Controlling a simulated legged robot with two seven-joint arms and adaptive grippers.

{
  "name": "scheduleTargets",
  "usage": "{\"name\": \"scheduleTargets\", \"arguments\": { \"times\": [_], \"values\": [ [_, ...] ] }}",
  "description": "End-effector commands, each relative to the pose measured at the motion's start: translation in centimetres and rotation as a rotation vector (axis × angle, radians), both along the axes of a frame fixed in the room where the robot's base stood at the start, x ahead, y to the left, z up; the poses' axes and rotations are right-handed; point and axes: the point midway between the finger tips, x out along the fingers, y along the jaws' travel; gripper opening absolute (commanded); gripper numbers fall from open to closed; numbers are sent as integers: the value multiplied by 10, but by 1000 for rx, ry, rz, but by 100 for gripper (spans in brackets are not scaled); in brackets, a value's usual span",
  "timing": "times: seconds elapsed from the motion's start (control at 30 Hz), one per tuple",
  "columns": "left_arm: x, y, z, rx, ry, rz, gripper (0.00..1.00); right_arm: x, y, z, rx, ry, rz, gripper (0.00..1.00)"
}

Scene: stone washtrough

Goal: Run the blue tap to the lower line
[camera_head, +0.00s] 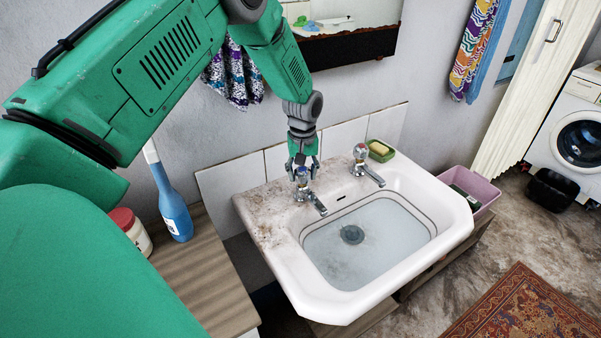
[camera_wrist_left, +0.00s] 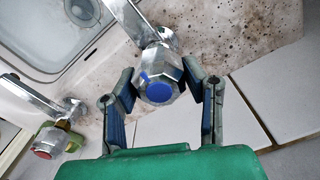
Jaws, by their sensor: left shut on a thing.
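The blue tap (camera_head: 313,200) stands at the back left of the white sink (camera_head: 455,215). Its chrome handle with a blue cap also shows in the left wrist view (camera_wrist_left: 158,89). My left gripper (camera_head: 302,168) comes down from above, with its fingers on both sides of this handle, shut on it. The basin looks to hold clear bluish water (camera_head: 375,255) over a dark round plug or drain (camera_head: 352,234). Dark lines run around the basin wall; which is the lower one is hard to tell. I cannot make out a stream from the spout. My right gripper is out of view.
The red-capped tap (camera_head: 361,158) stands to the right, near a sponge on a green dish (camera_head: 381,151). A blue bottle (camera_head: 174,207) and a red-lidded jar (camera_head: 131,231) stand on the wooden surface at left. A pink tub (camera_head: 478,187) is right of the sink.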

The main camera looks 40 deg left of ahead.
Motion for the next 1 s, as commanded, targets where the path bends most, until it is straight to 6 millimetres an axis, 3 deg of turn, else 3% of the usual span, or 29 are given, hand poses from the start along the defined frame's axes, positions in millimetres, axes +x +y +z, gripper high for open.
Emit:
{"name": "scheduleTargets", "arguments": {
  "times": [0.3,0.33,0.37,0.77,1.0],
  "values": [
    [0,-4,0,-6,4,-5,9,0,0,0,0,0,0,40],
    [0,-4,0,-6,4,-5,49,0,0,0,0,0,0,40],
    [0,-4,0,-6,4,-4,59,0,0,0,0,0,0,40],
    [1,3,2,-6,0,-1,59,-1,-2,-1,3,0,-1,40],
    [2,2,45,-5,-3,-3,59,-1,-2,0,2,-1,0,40]
  ]
}}
